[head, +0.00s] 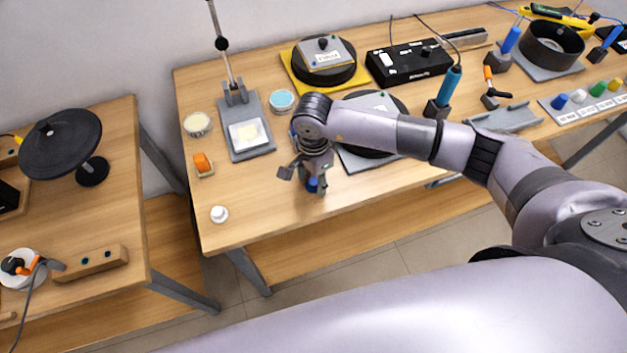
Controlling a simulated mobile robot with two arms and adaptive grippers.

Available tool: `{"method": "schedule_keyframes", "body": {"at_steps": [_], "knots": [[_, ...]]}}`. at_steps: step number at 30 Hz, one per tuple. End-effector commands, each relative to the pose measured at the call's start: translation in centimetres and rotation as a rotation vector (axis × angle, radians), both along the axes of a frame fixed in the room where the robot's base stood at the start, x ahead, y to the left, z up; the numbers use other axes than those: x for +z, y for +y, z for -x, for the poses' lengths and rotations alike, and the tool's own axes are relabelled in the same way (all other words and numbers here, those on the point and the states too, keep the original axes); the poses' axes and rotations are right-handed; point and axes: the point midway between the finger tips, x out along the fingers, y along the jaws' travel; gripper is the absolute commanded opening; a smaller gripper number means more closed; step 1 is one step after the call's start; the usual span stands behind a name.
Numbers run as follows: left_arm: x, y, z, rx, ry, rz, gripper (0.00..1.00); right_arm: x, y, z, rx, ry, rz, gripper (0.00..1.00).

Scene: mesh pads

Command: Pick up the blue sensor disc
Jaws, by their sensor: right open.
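A small dark-blue object (313,184), which looks like the blue sensor disc, is on the wooden table near its front edge. It is partly hidden by my right gripper (304,181). The right gripper points down over it with its fingers apart, one finger to the left and one at the right side of the blue object. I cannot tell whether the fingers touch it. My left gripper is not in view.
A small white knob-like piece (219,214) stands to the left, near the table's front edge. An orange block (202,162), a cream-topped tin (197,124) and a light-blue-topped tin (282,101) stand nearby. A grey stand (238,148) with a tall rod is behind left. Bare table lies between the white piece and the gripper.

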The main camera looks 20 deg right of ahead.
Motion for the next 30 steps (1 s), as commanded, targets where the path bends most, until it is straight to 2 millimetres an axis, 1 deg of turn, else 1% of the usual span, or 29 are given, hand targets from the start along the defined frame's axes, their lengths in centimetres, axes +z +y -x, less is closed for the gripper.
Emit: {"method": "schedule_keyframes", "body": {"at_steps": [1, 2, 20, 27, 30], "knots": [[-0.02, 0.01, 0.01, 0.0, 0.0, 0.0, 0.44, 0.01, 0.0, 0.0, 0.0, 0.0, 0.0, 0.45], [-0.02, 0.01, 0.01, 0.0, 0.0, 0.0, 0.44, 0.02, -0.01, 0.0, 0.0, 0.0, 0.0, 0.42], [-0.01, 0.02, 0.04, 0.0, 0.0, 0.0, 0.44, 0.06, -0.02, -0.01, -0.001, 0.0, 0.0, 0.03], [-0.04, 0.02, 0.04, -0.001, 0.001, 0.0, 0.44, 0.13, -0.02, -0.03, -0.001, 0.0, 0.0, 0.03], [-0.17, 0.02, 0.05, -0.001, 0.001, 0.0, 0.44, 0.48, 0.0, -0.06, -0.001, -0.002, -0.001, 0.03]]}}
